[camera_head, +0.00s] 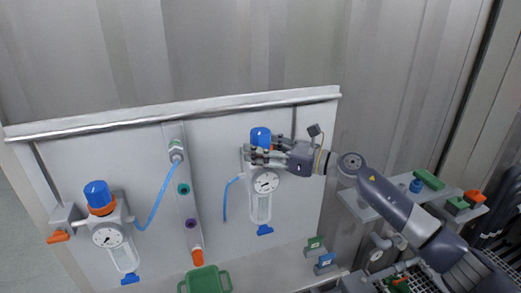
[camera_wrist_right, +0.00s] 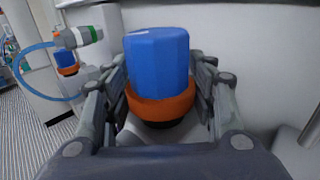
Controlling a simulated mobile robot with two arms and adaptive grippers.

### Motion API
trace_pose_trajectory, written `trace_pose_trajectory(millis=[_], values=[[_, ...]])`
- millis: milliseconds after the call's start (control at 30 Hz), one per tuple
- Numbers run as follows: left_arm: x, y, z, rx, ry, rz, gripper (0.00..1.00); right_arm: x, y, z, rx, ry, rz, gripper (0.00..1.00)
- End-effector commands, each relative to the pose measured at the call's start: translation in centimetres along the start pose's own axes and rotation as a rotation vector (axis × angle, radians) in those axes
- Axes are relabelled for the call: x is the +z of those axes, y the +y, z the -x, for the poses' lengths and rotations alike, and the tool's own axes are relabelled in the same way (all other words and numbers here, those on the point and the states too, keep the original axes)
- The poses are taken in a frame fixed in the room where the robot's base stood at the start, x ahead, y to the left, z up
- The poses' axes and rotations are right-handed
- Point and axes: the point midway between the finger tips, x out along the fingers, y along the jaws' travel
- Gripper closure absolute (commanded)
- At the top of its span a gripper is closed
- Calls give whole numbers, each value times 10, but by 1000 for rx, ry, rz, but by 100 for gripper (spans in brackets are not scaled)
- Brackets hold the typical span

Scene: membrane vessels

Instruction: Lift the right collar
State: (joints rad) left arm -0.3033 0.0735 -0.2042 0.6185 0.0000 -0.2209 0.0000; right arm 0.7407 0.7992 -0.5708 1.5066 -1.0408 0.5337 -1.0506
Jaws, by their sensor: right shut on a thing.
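The right vessel hangs on the white panel, with a blue cap (camera_head: 260,136), a round gauge (camera_head: 266,182) and a clear bowl (camera_head: 261,208). My right gripper (camera_head: 258,155) comes from the right and is shut around the vessel just below the cap. In the right wrist view, the orange right collar (camera_wrist_right: 162,106) sits under the blue cap (camera_wrist_right: 158,58), between the two fingers of my gripper (camera_wrist_right: 160,92). In the head view the fingers hide the collar. My left gripper is out of view.
A similar left vessel (camera_head: 107,237) has a blue cap and an orange collar (camera_head: 102,209). A blue hose (camera_head: 158,198) runs to the middle column. A shelf (camera_head: 362,207) with green and orange pieces stands at right. A green tray (camera_head: 206,281) is at the bottom.

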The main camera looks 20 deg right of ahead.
Motion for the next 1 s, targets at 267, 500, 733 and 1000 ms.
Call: trace_pose_trajectory(millis=[267, 500, 733, 1000], values=[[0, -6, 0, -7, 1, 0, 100, 12, -2, 1, -4, -10, 0, 91], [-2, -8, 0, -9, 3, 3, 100, 11, -1, 0, -3, -8, 1, 27], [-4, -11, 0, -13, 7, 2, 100, 9, -1, 2, -2, -6, 0, 27], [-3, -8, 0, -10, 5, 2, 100, 7, -2, 37, -5, -2, 0, 27]])
